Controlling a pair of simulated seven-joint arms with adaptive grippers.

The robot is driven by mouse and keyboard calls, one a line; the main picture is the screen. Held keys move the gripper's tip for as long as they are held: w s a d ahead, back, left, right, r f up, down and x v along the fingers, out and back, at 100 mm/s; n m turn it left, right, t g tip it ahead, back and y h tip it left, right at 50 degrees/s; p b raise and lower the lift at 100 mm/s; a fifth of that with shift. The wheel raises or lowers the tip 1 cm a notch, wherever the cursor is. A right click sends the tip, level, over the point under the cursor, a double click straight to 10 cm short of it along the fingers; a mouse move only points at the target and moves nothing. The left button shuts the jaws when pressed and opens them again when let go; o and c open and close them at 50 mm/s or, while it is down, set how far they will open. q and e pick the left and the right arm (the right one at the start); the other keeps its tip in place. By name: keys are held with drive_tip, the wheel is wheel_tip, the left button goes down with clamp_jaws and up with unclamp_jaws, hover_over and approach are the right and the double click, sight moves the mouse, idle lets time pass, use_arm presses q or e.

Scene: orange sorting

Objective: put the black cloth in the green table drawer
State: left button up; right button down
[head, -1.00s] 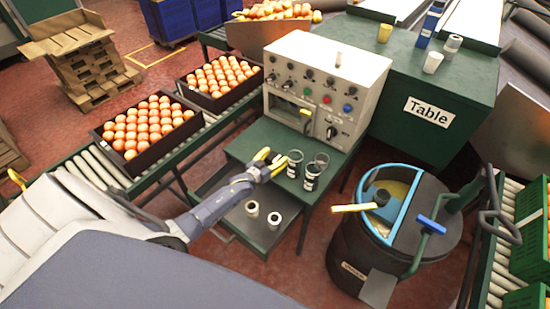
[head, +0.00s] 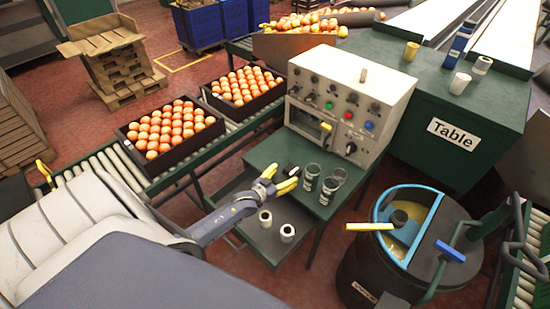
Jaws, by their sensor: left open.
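The green table (head: 262,153) stands in the middle of the head view, with its drawer (head: 262,240) pulled open at the front below the top. A small black item (head: 291,169), probably the black cloth, lies on the tabletop just beyond my left gripper. It is too small to make out folds. My left gripper (head: 280,178) has yellow fingertips, is open and empty, and is over the table's front edge, close to the black item. Whether it touches it cannot be told. My right gripper is not in view.
A control box (head: 349,100) stands behind. Orange crates (head: 172,130) are on the left conveyor. A black barrel (head: 400,250) stands at right.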

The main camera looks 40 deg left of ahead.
use_arm(q)
drive_tip(key=v, duration=0.5)
drive_tip(key=shift+s, duration=0.1)
drive_tip(key=o, duration=0.4)
drive_tip(key=shift+s+r, duration=0.15)
drive_tip(key=shift+s, duration=0.2)
